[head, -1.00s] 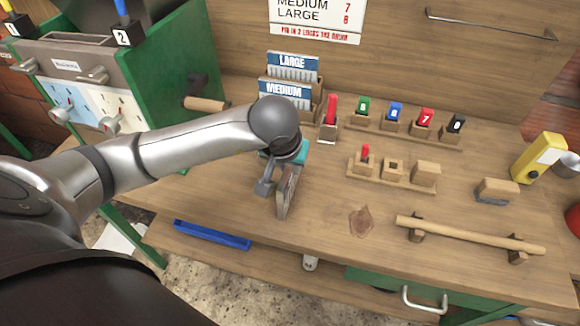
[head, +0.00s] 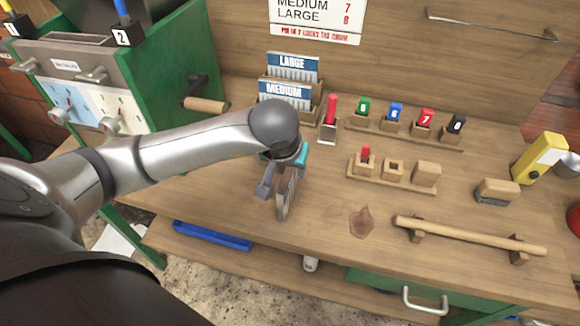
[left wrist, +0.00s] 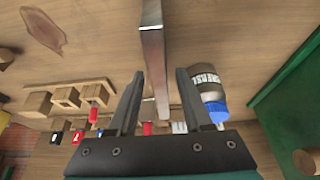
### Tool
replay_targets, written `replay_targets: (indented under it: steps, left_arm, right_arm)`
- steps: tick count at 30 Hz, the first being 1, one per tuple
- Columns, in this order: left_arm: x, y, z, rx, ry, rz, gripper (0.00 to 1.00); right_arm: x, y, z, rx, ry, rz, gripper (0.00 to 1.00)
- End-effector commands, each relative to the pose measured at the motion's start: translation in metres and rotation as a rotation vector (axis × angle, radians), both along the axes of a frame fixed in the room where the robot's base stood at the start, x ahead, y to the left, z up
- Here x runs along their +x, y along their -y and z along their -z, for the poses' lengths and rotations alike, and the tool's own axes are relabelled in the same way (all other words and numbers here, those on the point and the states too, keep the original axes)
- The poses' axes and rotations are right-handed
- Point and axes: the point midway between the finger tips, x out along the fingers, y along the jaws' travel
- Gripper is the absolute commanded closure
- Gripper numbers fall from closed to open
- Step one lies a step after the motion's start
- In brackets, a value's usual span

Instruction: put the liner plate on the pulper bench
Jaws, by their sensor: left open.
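A thin upright plate (head: 287,196), which looks like the liner plate, stands on edge over the pulper bench (head: 335,245). I cannot tell whether its lower edge touches the wood. My left gripper (head: 275,187) is at the plate, with one finger seen on its left side. In the left wrist view the plate (left wrist: 153,45) is seen edge-on, running between the two spread fingers of the left gripper (left wrist: 160,75). Gaps show beside it, so the gripper is open around it. My right gripper is not in view.
Slotted holders with LARGE (head: 292,67) and MEDIUM (head: 285,94) cards stand behind. Peg blocks (head: 392,170) and a wooden bar (head: 470,234) lie right. A blue-capped container (left wrist: 208,92) shows beside the fingers in the wrist view.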

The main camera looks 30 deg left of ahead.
Motion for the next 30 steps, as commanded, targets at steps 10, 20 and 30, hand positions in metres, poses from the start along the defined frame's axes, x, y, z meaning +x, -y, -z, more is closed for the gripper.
replay_targets:
  steps: [10, 20, 30]
  left_arm:
    - [-0.018, 0.005, -0.053, -0.001, 0.006, 0.003, 0.50]
    - [-0.040, 0.010, -0.105, 0.001, 0.003, 0.000, 0.50]
    - [-0.045, 0.011, -0.113, 0.001, 0.000, -0.001, 0.50]
  right_arm:
    - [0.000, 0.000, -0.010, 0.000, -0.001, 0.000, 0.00]
    - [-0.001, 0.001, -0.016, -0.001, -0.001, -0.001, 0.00]
    - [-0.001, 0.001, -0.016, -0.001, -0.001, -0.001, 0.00]
